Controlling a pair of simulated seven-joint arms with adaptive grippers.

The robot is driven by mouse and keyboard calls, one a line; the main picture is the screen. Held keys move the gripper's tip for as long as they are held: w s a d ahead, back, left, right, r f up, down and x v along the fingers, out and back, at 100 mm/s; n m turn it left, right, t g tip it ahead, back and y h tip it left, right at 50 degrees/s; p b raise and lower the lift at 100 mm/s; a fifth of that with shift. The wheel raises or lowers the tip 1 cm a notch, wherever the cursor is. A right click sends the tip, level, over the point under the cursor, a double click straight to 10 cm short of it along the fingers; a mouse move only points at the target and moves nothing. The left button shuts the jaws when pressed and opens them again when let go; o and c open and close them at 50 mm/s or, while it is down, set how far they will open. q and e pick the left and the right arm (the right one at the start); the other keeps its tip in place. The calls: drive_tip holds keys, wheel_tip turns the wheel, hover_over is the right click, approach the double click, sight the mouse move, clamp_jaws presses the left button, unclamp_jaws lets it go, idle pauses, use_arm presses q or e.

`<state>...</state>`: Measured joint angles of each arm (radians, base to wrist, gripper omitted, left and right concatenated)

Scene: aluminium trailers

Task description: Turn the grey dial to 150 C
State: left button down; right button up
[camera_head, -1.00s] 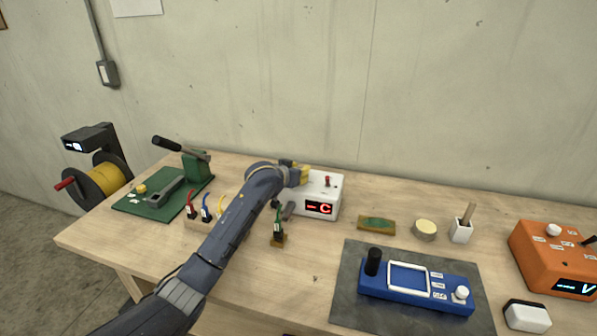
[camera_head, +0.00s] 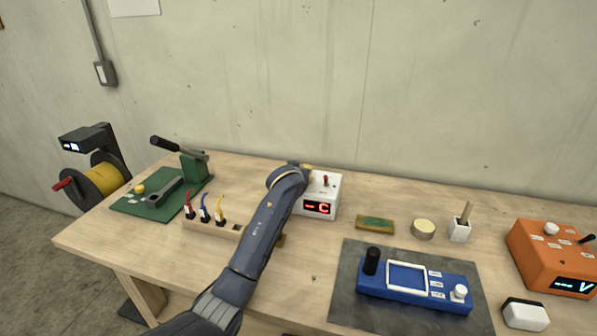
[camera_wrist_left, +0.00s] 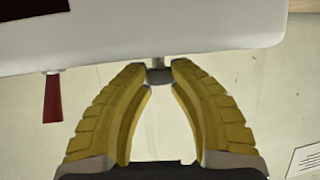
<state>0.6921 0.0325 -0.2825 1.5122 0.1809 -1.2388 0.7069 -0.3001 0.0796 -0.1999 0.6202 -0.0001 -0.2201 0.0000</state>
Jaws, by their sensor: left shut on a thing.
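A white box (camera_head: 331,193) stands at the back middle of the table. Its front display (camera_head: 319,208) shows a red dash and a C, with no number. A red switch (camera_head: 326,181) stands on its top. In the left wrist view, the small grey dial (camera_wrist_left: 158,76) sits on a short stem at the white box's (camera_wrist_left: 200,30) edge. My left gripper (camera_wrist_left: 158,72) is shut on it, the two yellow fingertips on either side. In the head view, my left arm hides the dial and most of this gripper (camera_head: 307,168). My right gripper is out of view.
A socket strip (camera_head: 205,226) with red, blue and yellow plugs lies left of my arm. A green mat (camera_head: 130,205) with a press is further left. A blue device (camera_head: 415,286) on a grey mat and an orange box (camera_head: 550,255) stand to the right.

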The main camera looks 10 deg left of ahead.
use_arm(q)
drive_tip(key=shift+r, duration=0.4)
drive_tip(key=c, duration=1.6)
unclamp_jaws()
drive_tip(key=shift+c, duration=0.2)
drive_tip(key=o, duration=0.6)
drive_tip(key=shift+f, duration=0.3)
drive_tip(key=shift+c, duration=0.2)
drive_tip(key=v, duration=1.2)
